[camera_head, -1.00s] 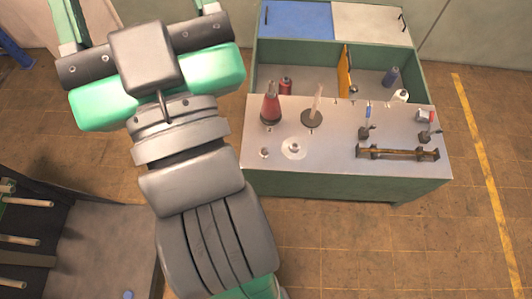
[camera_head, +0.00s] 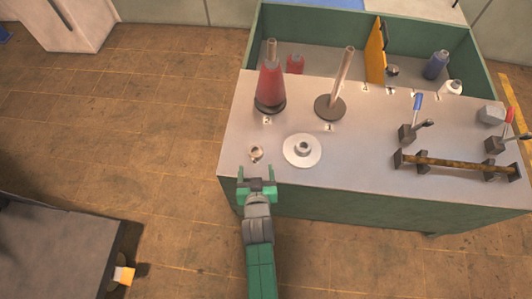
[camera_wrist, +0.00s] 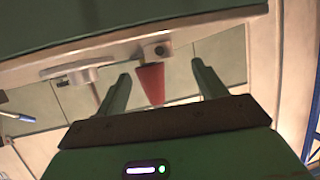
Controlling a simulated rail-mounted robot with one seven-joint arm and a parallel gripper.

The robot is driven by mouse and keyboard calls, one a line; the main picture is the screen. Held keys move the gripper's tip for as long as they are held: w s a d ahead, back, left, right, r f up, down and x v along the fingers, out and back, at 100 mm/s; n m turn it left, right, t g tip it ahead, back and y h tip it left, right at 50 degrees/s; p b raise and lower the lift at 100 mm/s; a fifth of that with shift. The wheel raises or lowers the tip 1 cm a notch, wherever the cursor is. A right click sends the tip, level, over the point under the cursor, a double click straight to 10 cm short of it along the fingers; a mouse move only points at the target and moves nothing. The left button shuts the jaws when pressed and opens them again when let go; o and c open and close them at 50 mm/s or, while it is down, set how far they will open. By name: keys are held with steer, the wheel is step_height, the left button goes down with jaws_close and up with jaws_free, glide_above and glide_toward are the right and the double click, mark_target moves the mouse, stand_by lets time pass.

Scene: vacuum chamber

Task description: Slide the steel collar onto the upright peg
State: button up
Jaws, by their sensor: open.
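A small steel collar (camera_head: 256,153) lies on the grey bench top near its front left edge. It also appears to show in the wrist view (camera_wrist: 158,49), between the fingers. The upright peg (camera_head: 344,72) is a bare rod on a round dark base (camera_head: 330,107), farther back and to the right. My gripper (camera_head: 256,178) is open and empty at the bench's front edge, just in front of the collar and apart from it. Its two fingers (camera_wrist: 161,80) stand wide apart in the wrist view.
A white disc with a raised hub (camera_head: 294,160) lies right of the collar. A red cone (camera_head: 271,83) sits on another peg behind. Toggle clamps (camera_head: 406,133) and a bar fixture (camera_head: 455,164) occupy the right. The bench top (camera_head: 230,140) is clear left of the collar.

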mark_target(256, 158)
steer(key=shift+f+b+x, duration=0.25)
steer(key=shift+b+x, duration=0.3)
steer(key=shift+x, duration=0.55)
steer(key=shift+w+r, duration=0.1)
steer(key=shift+w, duration=0.1)
steer(key=shift+w+f+b, duration=0.25)
steer(key=shift+w+b, duration=0.1)
steer(key=x, duration=0.1)
steer(key=b+x, duration=0.1)
steer(key=x, duration=0.1)
steer(key=b+x, duration=0.1)
steer(key=shift+w+d+r, duration=0.15)
steer(key=shift+w+r, duration=0.05)
steer(key=shift+w, duration=0.1)
steer(key=shift+s, duration=0.15)
steer(key=shift+r, duration=0.1)
steer(key=c, duration=1.2)
steer(key=shift+r, duration=0.5)
steer(key=shift+c, duration=0.2)
steer(key=r+p, duration=0.2)
steer(key=r, duration=0.1)
steer(key=shift+s+p, duration=0.3)
steer(key=shift+p, duration=0.05)
steer(key=s+p, duration=0.5)
steer(key=s, duration=1)
steer(key=shift+s+a+r, duration=0.2)
steer(key=shift+a+r, duration=0.2)
steer(key=shift+r, duration=0.05)
